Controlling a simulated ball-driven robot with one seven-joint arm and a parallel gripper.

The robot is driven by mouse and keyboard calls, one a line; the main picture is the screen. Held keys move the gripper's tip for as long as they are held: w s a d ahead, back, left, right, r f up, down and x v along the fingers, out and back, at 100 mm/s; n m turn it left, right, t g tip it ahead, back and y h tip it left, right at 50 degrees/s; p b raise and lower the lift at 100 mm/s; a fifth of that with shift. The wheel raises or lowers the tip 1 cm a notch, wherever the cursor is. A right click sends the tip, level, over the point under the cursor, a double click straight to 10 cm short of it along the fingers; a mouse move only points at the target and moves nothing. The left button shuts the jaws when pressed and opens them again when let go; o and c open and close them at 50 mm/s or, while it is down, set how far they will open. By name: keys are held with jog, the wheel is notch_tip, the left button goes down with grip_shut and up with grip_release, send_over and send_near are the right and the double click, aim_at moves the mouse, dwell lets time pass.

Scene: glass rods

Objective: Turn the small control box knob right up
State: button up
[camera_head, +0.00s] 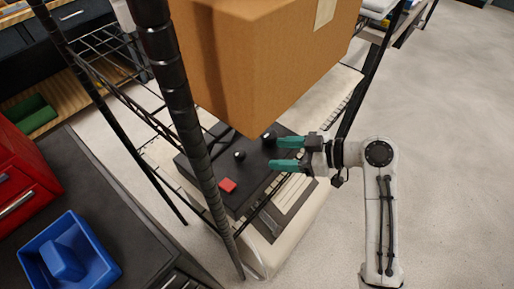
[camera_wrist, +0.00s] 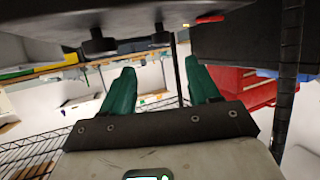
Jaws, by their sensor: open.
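The control box (camera_head: 248,186) is a flat dark box on the wire rack's lower shelf. Which knob is the small one I cannot tell. My gripper (camera_head: 277,153) has green fingers, open and empty, pointing left at the box's right side, apart from both knobs. In the wrist view the box (camera_wrist: 50,22) spans the top edge, with the knobs (camera_wrist: 97,42) (camera_wrist: 160,36) hanging down beyond and above my gripper (camera_wrist: 160,66).
A large cardboard box (camera_head: 262,60) sits on the rack above the control box. A black rack post (camera_head: 186,110) stands left of it. A blue bin (camera_head: 65,258) and red drawers (camera_head: 22,180) are at the left. The floor at right is clear.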

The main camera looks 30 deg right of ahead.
aim_at(248, 162)
jog(key=x, duration=1)
jog(key=shift+a+f, duration=0.15)
jog(key=c, duration=1)
